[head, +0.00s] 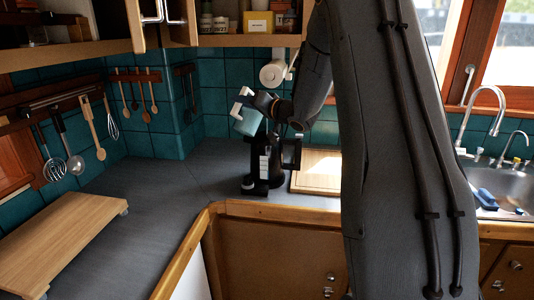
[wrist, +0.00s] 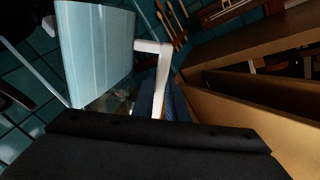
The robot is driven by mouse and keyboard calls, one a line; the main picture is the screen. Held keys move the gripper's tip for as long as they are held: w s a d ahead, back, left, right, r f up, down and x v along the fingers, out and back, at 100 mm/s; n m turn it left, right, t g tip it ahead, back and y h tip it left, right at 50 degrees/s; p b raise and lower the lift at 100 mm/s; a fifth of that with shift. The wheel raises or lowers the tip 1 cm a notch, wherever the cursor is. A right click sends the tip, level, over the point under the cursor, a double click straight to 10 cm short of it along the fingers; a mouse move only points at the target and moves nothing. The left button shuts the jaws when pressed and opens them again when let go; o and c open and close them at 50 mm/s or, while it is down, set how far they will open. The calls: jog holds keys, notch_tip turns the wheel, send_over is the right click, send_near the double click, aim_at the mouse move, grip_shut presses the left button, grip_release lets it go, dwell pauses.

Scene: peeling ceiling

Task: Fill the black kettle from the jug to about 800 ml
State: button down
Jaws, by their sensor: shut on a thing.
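The black kettle (head: 255,178) stands upright on the dark counter in the head view, with a pale strip on its side and its handle to the right. My gripper (head: 262,103) is shut on the jug above the kettle. The translucent pale-blue jug (head: 247,122) is held tilted, close over the kettle's top. In the wrist view the jug (wrist: 98,50) fills the upper left, with its white handle (wrist: 154,47) beside it. A dark part of my gripper fills the bottom there. The kettle's opening, any stream and the water level cannot be made out.
A wooden board (head: 318,170) lies right of the kettle. Another wooden board (head: 62,240) is at the left front. Utensils hang on the tiled wall; a paper roll (head: 273,72) hangs behind my gripper. Shelves are overhead. The counter left of the kettle is clear.

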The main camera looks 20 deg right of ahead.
jog(key=shift+d+r+m, duration=0.15)
jog(key=shift+r+m, duration=0.05)
jog(key=shift+m, duration=0.1)
dwell(0.6)
jog(key=shift+w+d, duration=0.1)
jog(key=shift+w+d+r+m, duration=0.1)
jog(key=shift+d+r+m, duration=0.1)
jog(key=shift+m, duration=0.4)
dwell(0.8)
dwell(0.8)
jog(key=shift+w+d+m, duration=0.15)
jog(key=shift+d+m, duration=0.2)
jog(key=shift+m, duration=0.25)
dwell(0.4)
jog(key=shift+d, duration=0.1)
dwell(0.9)
jog(key=shift+w+d+m, duration=0.15)
jog(key=shift+m, duration=0.35)
